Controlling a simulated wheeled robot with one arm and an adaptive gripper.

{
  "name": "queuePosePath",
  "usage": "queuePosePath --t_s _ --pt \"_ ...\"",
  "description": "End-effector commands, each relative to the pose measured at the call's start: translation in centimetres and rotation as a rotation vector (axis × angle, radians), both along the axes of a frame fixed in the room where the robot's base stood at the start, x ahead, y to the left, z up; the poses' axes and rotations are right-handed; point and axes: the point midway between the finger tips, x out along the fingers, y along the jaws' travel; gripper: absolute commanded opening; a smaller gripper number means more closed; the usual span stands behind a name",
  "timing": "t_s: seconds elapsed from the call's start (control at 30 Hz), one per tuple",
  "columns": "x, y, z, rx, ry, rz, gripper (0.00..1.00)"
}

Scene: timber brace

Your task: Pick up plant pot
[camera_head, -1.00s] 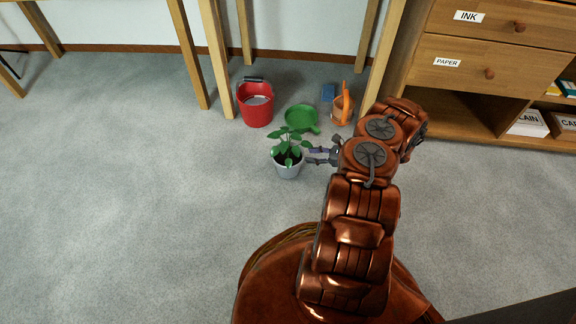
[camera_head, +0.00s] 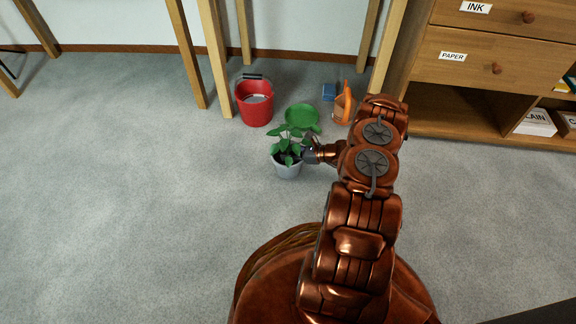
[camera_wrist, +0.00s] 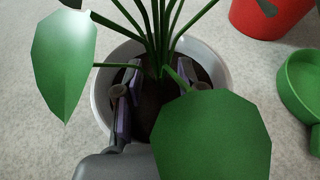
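The plant pot is a pale grey pot (camera_head: 288,170) with a green leafy plant and dark soil. It stands upright on the carpet in the head view. In the wrist view its pale rim (camera_wrist: 101,100) shows from above, with stems rising from the soil. My gripper (camera_head: 308,150) reaches in from the right at the pot's upper edge. In the wrist view the fingers of my gripper (camera_wrist: 155,92) stand apart inside the rim outline, on either side of the stem base. Leaves hide part of the fingers, so contact cannot be told.
A red bucket (camera_head: 254,108), a green dish-like item (camera_head: 301,117), an orange watering can (camera_head: 343,106) and a blue block (camera_head: 328,91) stand behind the pot. Wooden table legs (camera_head: 214,60) and a drawer cabinet (camera_head: 480,75) are beyond. Carpet to the left is clear.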

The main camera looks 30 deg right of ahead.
Motion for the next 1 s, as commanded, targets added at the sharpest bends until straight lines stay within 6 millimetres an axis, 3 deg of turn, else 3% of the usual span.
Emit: queuePosePath --t_s 0.33,0.7,1.0 --pt "0.42 0.29 -0.17 -0.001 0.001 -0.001 0.38" --pt "0.41 0.28 -0.17 -0.001 0.001 -0.001 0.0" --pt "0.4 0.3 -0.18 -0.001 0.001 -0.001 0.0"
